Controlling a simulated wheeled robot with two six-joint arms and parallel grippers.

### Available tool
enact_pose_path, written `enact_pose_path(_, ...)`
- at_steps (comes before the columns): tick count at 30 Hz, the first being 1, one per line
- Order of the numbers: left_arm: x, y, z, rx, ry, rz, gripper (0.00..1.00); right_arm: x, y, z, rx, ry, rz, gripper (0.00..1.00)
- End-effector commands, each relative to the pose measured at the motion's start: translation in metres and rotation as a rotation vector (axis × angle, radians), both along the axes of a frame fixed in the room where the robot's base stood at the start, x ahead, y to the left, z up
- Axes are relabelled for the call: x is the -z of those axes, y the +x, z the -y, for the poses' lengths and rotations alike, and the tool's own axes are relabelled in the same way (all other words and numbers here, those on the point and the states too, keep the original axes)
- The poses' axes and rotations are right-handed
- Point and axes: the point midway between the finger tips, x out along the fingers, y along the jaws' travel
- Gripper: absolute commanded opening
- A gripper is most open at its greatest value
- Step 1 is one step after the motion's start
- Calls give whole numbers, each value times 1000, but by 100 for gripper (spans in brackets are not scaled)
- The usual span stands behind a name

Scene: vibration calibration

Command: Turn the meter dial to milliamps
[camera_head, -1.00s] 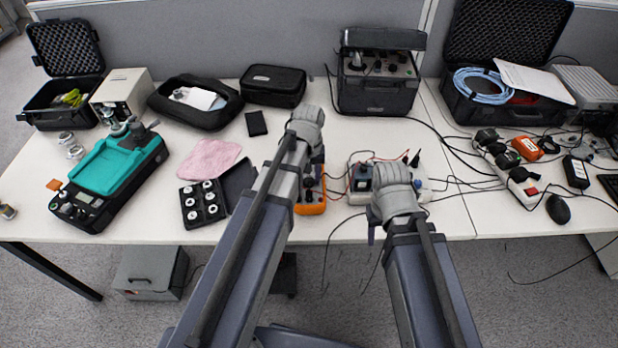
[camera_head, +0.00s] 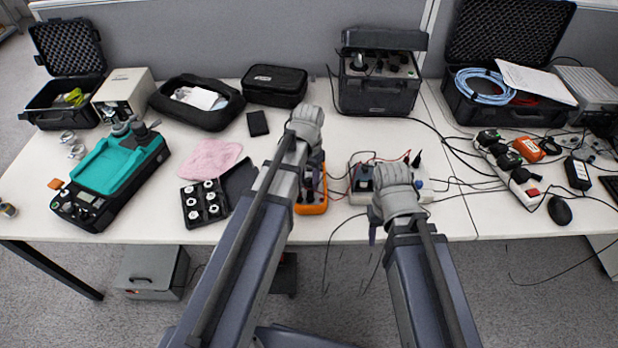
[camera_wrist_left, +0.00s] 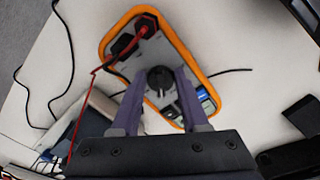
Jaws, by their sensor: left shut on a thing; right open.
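The orange-rimmed meter (camera_head: 313,208) lies on the table, partly hidden behind my left arm in the head view. In the left wrist view the meter (camera_wrist_left: 113,32) shows a grey face, red and black plugs at one end and a small screen at the other. Its black round dial (camera_wrist_left: 160,78) sits mid-face. My left gripper (camera_wrist_left: 159,88) is shut on the dial, one purple finger on each side. The dial's pointer setting cannot be read. My right gripper (camera_head: 374,226) is mostly hidden by its own wrist, beside the white box; it is open.
A white box with sockets (camera_head: 426,165) and cables stands right of the meter. A black tray of round parts (camera_head: 189,212) and a pink cloth (camera_head: 210,157) lie to the left. A black case (camera_head: 275,86) and an instrument box (camera_head: 377,100) stand behind.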

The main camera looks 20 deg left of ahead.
Motion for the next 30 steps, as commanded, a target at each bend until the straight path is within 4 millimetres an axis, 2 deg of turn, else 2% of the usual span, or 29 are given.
enact_pose_path(9,0,0,-1,90,0,0,0,0,0,0,0,0,0,50)
enact_pose_path(23,0,0,-1,101,0,0,0,0,0,0,0,0,0,50)
enact_pose_path(24,0,0,-1,101,0,0,48,0,0,0,0,0,0,50)
enact_pose_path(30,0,0,-1,101,0,0,70,0,0,0,0,0,0,50)
